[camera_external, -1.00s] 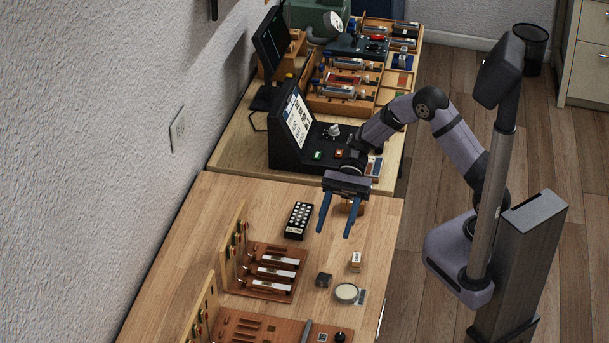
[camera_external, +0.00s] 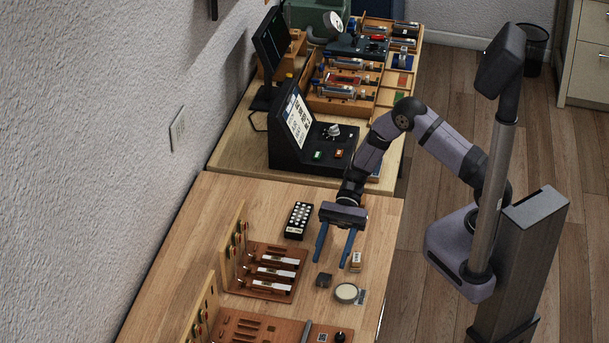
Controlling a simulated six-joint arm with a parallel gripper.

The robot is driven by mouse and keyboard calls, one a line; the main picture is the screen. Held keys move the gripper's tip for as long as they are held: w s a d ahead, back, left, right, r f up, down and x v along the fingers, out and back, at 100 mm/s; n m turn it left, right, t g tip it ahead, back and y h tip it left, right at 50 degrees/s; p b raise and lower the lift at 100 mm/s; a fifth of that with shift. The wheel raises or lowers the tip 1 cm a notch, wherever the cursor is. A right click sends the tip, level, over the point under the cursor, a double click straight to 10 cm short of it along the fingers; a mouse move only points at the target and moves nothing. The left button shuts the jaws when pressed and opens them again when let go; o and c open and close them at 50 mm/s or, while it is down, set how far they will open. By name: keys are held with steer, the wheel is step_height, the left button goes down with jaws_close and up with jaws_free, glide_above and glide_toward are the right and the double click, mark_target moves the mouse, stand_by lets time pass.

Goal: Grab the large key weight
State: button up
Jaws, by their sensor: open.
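My gripper (camera_external: 331,262) is open and empty, with its two blue fingers pointing down over the near wooden bench. A small dark block (camera_external: 324,280) lies on the bench just below the fingertips in the picture. The fingers appear apart from it. A small wooden block with a pale face (camera_external: 357,257) stands just right of the right finger. A round pale-topped disc (camera_external: 346,292) lies in front of the dark block. I cannot tell for certain which of these is the large key weight; no label is readable.
A black box with rows of white dots (camera_external: 298,220) stands left of my gripper. A brown key-action rack (camera_external: 268,289) is left of the small parts, and another board (camera_external: 262,328) is in front. A black console (camera_external: 310,150) stands on the far bench.

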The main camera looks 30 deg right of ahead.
mark_target(324, 277)
steer(key=p+x, duration=0.1)
steer(key=x, duration=0.2)
steer(key=shift+s+a+p, duration=0.3)
steer(key=shift+s+a+f, duration=0.35)
steer(key=shift+a, duration=0.1)
jaws_close()
steer(key=shift+r, duration=0.1)
step_height(324, 277, up, 10)
steer(key=b, duration=0.2)
stand_by(0.4)
